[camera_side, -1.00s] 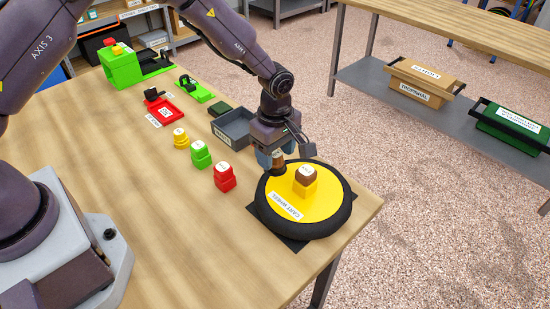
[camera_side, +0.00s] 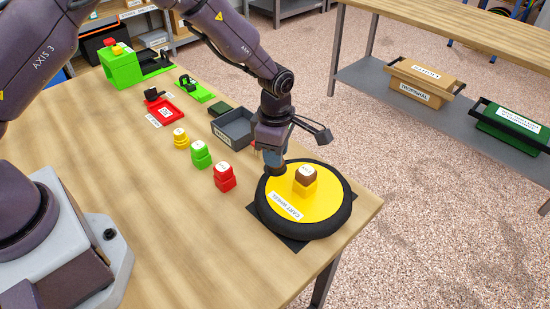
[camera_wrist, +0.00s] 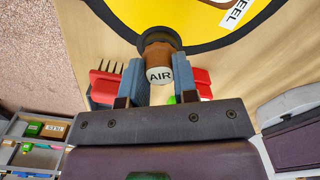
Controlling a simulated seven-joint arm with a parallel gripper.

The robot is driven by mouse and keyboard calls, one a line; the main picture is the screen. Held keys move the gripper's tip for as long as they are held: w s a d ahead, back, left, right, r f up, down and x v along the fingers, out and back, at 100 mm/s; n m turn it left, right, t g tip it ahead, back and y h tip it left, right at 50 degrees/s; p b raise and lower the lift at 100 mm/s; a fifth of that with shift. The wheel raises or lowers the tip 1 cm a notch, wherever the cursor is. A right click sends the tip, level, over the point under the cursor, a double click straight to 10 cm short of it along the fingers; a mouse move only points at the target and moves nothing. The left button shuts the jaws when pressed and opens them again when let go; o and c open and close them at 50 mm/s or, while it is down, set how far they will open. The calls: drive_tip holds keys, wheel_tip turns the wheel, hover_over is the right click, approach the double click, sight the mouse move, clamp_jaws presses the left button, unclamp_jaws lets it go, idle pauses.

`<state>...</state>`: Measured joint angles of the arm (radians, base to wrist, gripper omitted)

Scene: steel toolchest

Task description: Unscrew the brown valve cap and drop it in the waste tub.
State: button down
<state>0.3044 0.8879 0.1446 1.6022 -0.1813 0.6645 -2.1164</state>
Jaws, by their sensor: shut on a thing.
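The brown valve cap, labelled AIR (camera_wrist: 158,74), is between my gripper's two blue fingers (camera_wrist: 156,82) in the wrist view. My gripper (camera_side: 272,163) is shut on it, at the black rim of the yellow cart wheel (camera_side: 275,200). The cap meets a dark round collar at the rim; whether its thread is still engaged cannot be told. In the side view the fingers mostly hide the cap. A grey open tub (camera_side: 238,133) stands behind the gripper, probably the waste tub; its label is too small to read.
A brown-topped yellow block (camera_side: 305,180) stands on the wheel's middle. Red (camera_side: 224,178), green (camera_side: 200,155) and yellow (camera_side: 180,139) labelled pieces stand left of the wheel. A red tray (camera_side: 165,107) and green machine (camera_side: 122,67) are farther back.

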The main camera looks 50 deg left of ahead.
drive_tip(key=shift+n, duration=0.3)
drive_tip(key=n, duration=0.5)
drive_tip(key=shift+n, duration=0.4)
drive_tip(key=n, duration=0.6)
drive_tip(key=shift+r, duration=0.75)
drive_tip(key=shift+r, duration=0.95)
